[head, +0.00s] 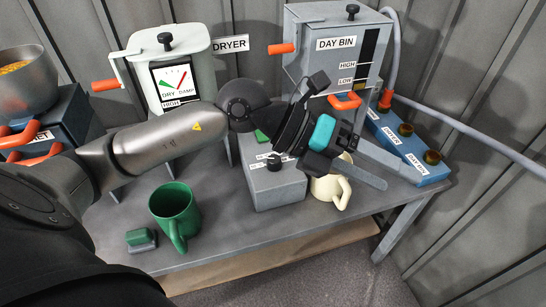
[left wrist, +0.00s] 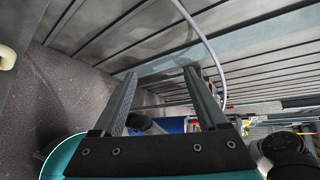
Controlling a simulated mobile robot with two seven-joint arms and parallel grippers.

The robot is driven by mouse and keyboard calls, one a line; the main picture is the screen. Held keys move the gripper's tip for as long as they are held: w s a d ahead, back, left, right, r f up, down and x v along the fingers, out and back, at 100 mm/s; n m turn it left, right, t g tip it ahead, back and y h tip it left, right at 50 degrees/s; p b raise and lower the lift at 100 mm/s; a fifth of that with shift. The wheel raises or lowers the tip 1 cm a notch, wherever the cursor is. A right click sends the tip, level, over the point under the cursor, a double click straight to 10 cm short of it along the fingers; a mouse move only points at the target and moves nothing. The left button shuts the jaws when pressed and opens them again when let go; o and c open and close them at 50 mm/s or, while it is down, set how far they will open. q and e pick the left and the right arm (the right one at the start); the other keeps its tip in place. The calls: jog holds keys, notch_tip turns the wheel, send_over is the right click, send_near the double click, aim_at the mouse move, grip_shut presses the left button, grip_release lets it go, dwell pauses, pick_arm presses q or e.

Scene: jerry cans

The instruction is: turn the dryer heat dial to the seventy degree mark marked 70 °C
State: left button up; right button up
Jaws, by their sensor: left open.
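A grey control box (head: 278,189) stands on the table below the middle of the head view, with a black dial knob (head: 274,161) on its top. Small white labels show beside the knob, but I cannot read the degree marks or tell where the dial points. The pale dryer (head: 190,58) stands behind to the left, with a dry/damp gauge. My left gripper (head: 403,178) is open and empty. It hangs right of the control box, its fingers pointing right over the cream mug, away from the knob. Its wrist partly hides the box's back. Its spread fingers also show in the left wrist view (left wrist: 160,85).
A cream mug (head: 326,190) stands just right of the control box. A green mug (head: 175,213) and a small green-grey block (head: 141,240) are at the front left. The day bin (head: 335,62) and a blue box with several knobs (head: 415,157) stand at the right.

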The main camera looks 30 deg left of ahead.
pick_arm(q)
jog(key=w+a+f+y, duration=0.2)
jog(key=a+f+y, duration=0.35)
jog(key=a, duration=0.25)
jog(key=n+y, duration=0.2)
jog(key=y, duration=0.6)
send_near(274, 159)
pick_arm(e)
jog(key=s+d+f, duration=0.2)
jog(key=s+f, duration=0.2)
jog(key=f, duration=0.2)
pick_arm(q)
jog(key=b+x, duration=0.4)
jog(key=x, duration=0.3)
jog(key=shift+f, duration=0.35)
jog(key=shift+w+f+t+b, duration=0.3)
jog(key=shift+f+b, duration=0.1)
jog(key=shift+f, duration=0.3)
pick_arm(e)
jog(key=w+a+r, duration=0.4)
jog(key=w+r, duration=0.1)
jog(key=r, duration=0.3)
jog(key=shift+w+r, duration=0.15)
jog(key=shift+w, duration=0.05)
pick_arm(q)
jog(key=shift+c, duration=0.2)
pick_arm(e)
jog(key=shift+a, duration=0.1)
pick_arm(q)
grip_shut()
